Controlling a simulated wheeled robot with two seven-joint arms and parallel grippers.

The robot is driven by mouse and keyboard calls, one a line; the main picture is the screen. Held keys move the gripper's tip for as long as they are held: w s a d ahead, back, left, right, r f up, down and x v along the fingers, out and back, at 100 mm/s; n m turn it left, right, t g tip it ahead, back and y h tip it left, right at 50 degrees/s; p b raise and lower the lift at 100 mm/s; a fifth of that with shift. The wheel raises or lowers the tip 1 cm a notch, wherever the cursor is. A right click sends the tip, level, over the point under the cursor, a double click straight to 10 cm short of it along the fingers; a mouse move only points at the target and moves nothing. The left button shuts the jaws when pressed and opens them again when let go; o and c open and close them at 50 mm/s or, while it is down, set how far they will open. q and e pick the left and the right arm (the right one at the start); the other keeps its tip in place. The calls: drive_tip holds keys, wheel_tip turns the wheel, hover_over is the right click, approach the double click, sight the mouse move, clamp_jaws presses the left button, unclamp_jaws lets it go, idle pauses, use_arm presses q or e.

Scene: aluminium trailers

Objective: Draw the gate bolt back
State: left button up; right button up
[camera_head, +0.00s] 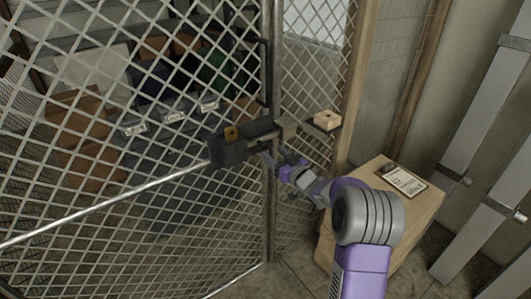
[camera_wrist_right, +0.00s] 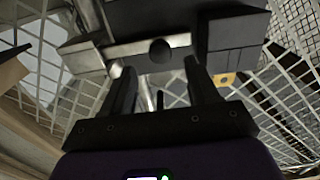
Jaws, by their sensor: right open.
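The gate bolt is a dark housing (camera_head: 240,144) on the mesh gate (camera_head: 150,110), with a small yellow tag (camera_head: 231,132) on it. A pale metal bar (camera_head: 287,131) runs from it to the right, towards the frame post. In the right wrist view the silver bar (camera_wrist_right: 140,50) crosses behind a round dark knob (camera_wrist_right: 160,50). My right gripper (camera_head: 268,154) is just below the bolt. In the wrist view its two dark fingers (camera_wrist_right: 160,72) are apart, with the knob showing beyond and between their tips; whether they touch it I cannot tell. My left gripper is out of view.
A pale block on a dark plate (camera_head: 326,120) is right of the bolt. A wooden box (camera_head: 415,222) with a clipboard (camera_head: 402,181) stands right of my arm. Boxes and bins (camera_head: 165,125) are behind the mesh. Metal beams (camera_head: 490,150) lean at the right.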

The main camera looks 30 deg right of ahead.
sight(265, 147)
drive_tip(key=w, duration=0.6)
drive_tip(key=shift+w+a+f, duration=0.15)
drive_tip(key=shift+w+a, duration=0.15)
clamp_jaws()
